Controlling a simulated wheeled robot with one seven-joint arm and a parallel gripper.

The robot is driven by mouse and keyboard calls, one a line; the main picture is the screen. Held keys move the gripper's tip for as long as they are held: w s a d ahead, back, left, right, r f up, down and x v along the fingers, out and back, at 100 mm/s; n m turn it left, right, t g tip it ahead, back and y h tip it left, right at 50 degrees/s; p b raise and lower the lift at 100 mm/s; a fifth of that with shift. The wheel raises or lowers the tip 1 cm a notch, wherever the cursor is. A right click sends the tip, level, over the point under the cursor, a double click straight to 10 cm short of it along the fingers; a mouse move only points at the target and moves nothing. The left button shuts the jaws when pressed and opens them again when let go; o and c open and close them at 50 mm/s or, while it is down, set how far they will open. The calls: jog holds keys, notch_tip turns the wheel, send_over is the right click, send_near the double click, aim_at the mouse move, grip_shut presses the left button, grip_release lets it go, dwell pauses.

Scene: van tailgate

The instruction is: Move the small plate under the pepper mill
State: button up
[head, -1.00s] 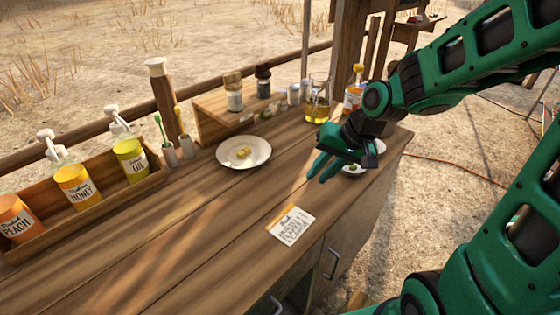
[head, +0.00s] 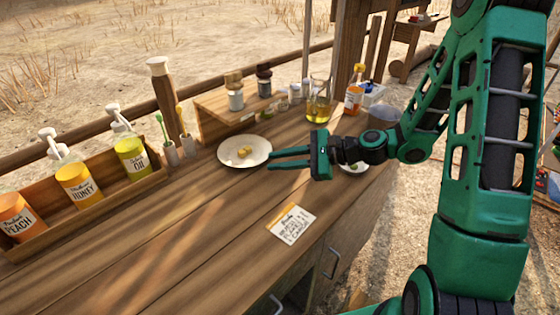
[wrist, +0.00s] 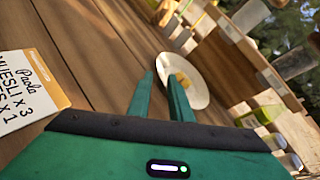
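A white plate (head: 229,155) with yellow pieces lies on the wooden counter; it also shows in the wrist view (wrist: 194,94) just beyond the fingertips. A second plate (head: 345,169) with something green lies to the right, mostly hidden behind my gripper, and looks smaller. Two mills stand on the raised wooden shelf: one with a light wood top (head: 234,92) and one dark (head: 264,81). I cannot tell for certain which is the pepper mill. My gripper (head: 271,160) is open and empty, its fingers pointing left at the first plate's right rim. Contact is unclear.
A raised shelf (head: 218,112) stands at the counter's back. An oil jug (head: 318,108) and an orange-labelled bottle (head: 354,92) stand right of it. A rack of pump bottles (head: 78,187) is at left, with toothbrush cups (head: 171,153) beside it. A card (head: 291,224) lies in front.

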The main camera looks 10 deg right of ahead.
aim_at(240, 166)
jog(key=x, duration=1)
jog(key=shift+s, duration=0.2)
jog(key=shift+c, duration=0.4)
grip_shut()
